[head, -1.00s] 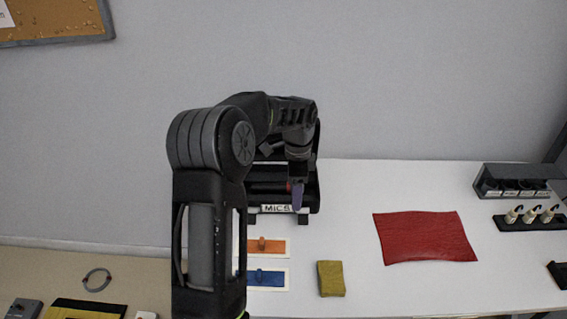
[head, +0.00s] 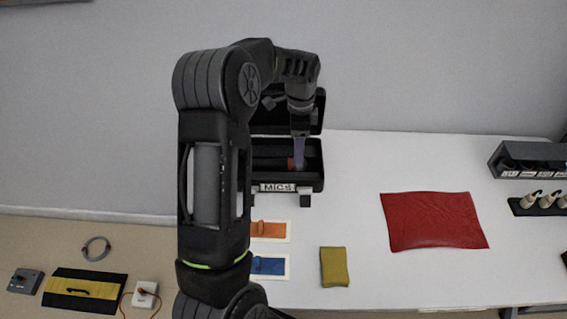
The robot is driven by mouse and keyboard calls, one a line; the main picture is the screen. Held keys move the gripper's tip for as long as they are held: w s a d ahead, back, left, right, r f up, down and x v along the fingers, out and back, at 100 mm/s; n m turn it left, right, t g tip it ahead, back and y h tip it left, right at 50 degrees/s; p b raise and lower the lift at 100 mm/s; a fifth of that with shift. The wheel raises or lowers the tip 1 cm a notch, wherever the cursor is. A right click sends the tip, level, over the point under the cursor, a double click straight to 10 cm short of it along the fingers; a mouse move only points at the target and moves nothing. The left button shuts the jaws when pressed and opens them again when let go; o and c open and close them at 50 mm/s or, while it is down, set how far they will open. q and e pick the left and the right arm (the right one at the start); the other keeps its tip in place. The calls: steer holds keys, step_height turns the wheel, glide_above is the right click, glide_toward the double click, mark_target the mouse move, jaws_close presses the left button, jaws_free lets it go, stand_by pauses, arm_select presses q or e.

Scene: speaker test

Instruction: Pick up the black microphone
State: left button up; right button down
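An open black case (head: 314,184) with a "MICS" label stands at the back left of the white table, its lid raised. Dark long shapes lie inside it; a black one (head: 268,164) with a red part by my fingers may be the black microphone, but the arm hides much of it. My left gripper (head: 299,166) points down into the case, with its purplish fingers beside the red part. The fingers are seen nearly edge-on, so I cannot tell their opening or whether they touch anything. My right gripper is not in view.
A red cloth (head: 434,221), a mustard sponge-like block (head: 334,267), and orange (head: 270,231) and blue (head: 268,266) plates lie in front. A dark rack (head: 535,160) and a holder with pale pegs (head: 540,200) stand right.

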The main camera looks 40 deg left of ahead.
mark_target(278, 164)
arm_select(q)
steer(key=shift+f, duration=0.25)
steer(key=shift+w+a+f+p, duration=0.1)
steer(key=shift+f+p, duration=0.25)
steer(key=shift+f, duration=1)
steer(key=shift+w+f+p, duration=0.1)
steer(key=shift+f+p, duration=0.2)
steer(key=shift+f, duration=1)
jaws_close()
